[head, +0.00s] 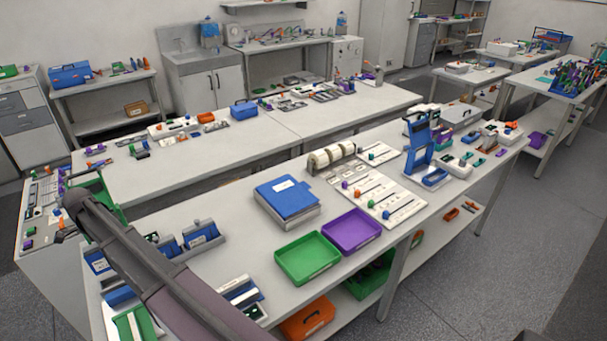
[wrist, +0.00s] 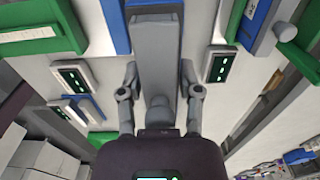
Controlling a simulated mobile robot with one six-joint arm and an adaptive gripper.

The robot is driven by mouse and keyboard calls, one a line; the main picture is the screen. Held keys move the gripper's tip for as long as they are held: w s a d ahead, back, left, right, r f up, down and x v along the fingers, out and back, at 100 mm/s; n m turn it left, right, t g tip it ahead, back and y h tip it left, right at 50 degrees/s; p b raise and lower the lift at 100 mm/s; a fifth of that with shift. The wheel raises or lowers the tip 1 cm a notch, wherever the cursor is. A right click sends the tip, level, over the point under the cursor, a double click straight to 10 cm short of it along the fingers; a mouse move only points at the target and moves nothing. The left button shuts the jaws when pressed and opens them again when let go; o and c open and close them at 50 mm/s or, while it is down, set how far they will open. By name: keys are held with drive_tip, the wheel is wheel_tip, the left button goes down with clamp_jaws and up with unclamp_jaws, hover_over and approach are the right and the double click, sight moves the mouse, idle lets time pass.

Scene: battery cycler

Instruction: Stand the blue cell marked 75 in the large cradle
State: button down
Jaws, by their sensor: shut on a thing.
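In the wrist view my gripper (wrist: 158,82) has its two fingers closed against the sides of a long grey piece (wrist: 155,48). A blue part (wrist: 154,6) shows at its far end; I cannot tell whether it belongs to the same piece. No 75 mark is readable. In the head view my arm crosses the lower left and its gripper end is not clear. I cannot tell which holder is the large cradle.
Small panels with green lights flank the grey piece, one left (wrist: 71,77) and one right (wrist: 219,66). Green housings (wrist: 40,30) stand beside them. The near bench also holds a blue binder (head: 287,197), a green tray (head: 309,258) and a purple tray (head: 351,231).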

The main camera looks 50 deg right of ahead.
drive_tip(key=shift+f+b, duration=1)
drive_tip(key=shift+f, duration=0.3)
drive_tip(key=shift+s, duration=0.15)
